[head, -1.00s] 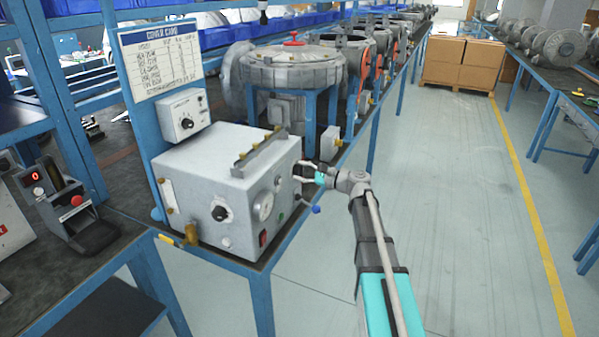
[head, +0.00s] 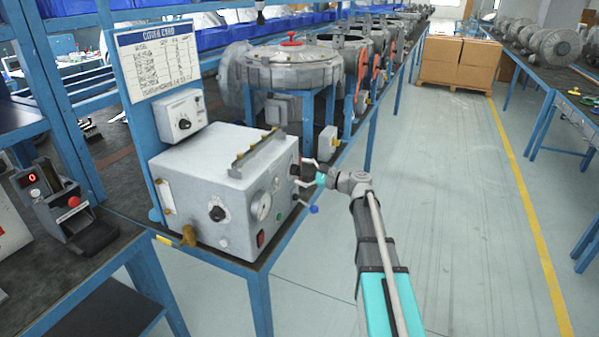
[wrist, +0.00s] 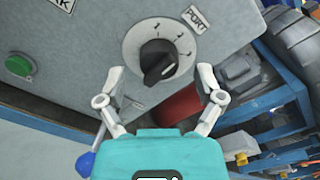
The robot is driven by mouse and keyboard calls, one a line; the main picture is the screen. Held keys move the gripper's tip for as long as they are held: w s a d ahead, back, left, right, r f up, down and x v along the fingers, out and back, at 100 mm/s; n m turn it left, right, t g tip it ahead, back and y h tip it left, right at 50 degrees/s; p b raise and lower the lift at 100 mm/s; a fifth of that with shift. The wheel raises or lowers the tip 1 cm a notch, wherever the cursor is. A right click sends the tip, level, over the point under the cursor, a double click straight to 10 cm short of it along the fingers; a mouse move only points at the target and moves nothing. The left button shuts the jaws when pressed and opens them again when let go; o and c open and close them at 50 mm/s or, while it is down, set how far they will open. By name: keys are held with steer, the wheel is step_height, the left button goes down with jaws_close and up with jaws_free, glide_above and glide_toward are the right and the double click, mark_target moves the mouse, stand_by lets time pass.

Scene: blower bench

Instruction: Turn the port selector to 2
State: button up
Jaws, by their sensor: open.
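The port selector is a black knob (wrist: 158,62) on a round pale dial on the grey box's side, beside a "PORT" label (wrist: 196,19). Small marks, too small to read surely, run along the dial's upper and right edge. The knob's ridge slants from upper right to lower left; I cannot tell which number it points at. My gripper (wrist: 160,82) is open, its two fingers on either side of the knob's lower part, with no clear contact. In the head view my gripper (head: 307,172) is at the box's right side and the knob is hard to make out.
The grey box (head: 200,180) stands at the blue bench's corner. A green button (wrist: 19,65) is left of the dial in the wrist view. A blue-tipped lever (head: 313,209) sticks out below my gripper. A red cylinder (wrist: 180,106) lies behind the right finger.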

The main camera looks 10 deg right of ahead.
steer(key=v, duration=1.1)
stand_by(0.4)
steer(key=s+a+f+n+g+h, duration=0.4)
steer(key=s+a+f+n+g, duration=0.25)
steer(key=a+f, duration=0.35)
steer(key=s+f+n+g+h, duration=0.2)
steer(key=s+f+n+h, duration=0.25)
steer(key=s, duration=0.35)
steer(key=s+f+n+g+h, duration=0.2)
steer(key=s+f+n+h, duration=0.25)
steer(key=s+h, duration=0.2)
step_height(320, 180, up, 16)
steer(key=p, duration=1.6)
steer(key=shift+s+a+r+n, duration=0.2)
steer(key=shift+s+a+n, duration=0.1)
steer(key=shift+a+n, duration=0.05)
